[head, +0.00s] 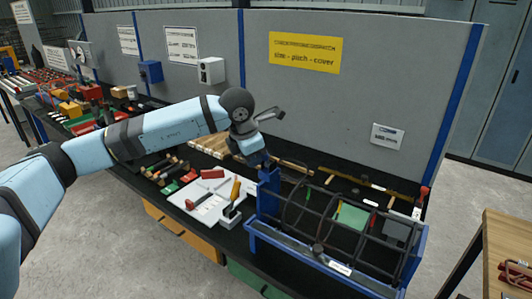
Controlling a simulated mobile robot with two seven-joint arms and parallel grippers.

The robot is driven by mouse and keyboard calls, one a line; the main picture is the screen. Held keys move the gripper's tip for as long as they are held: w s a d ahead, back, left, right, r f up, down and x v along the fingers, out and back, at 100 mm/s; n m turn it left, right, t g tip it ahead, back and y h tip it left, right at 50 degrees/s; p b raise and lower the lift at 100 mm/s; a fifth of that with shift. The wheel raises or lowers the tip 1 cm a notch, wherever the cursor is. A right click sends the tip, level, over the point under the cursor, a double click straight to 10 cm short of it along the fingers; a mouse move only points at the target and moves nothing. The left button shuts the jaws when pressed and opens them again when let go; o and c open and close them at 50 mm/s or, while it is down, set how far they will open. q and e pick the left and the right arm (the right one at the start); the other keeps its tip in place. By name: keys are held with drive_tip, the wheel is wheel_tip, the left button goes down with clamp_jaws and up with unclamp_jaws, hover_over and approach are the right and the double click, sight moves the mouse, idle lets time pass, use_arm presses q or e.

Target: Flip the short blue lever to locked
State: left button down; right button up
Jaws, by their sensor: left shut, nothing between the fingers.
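A blue cage fixture (330,262) stands on the black bench, with a dark rebar cage (350,228) in it. My left arm reaches in from the left. My left gripper (266,162) points down at the top of the fixture's left blue post (268,185). It is shut with nothing in it. I cannot tell whether it touches the post. I cannot make out the short blue lever apart from the blue post and gripper, so its position is unclear. A red-tipped part (423,191) stands at the fixture's right end. My right gripper is not in view.
A white board (205,200) with small tools lies left of the fixture. A grey partition (350,110) with a yellow sign (305,52) stands behind. More parts and bins crowd the bench's far left. A wooden table (500,240) is at the right.

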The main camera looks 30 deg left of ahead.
use_arm(q)
drive_tip(key=shift+w+d+r, duration=0.1)
drive_tip(key=shift+w+r, duration=0.25)
drive_tip(key=shift+w, duration=0.35)
drive_tip(key=shift+w+r, duration=0.15)
drive_tip(key=shift+w, duration=0.45)
drive_tip(key=shift+w+d+r, duration=0.1)
drive_tip(key=shift+w, duration=0.6)
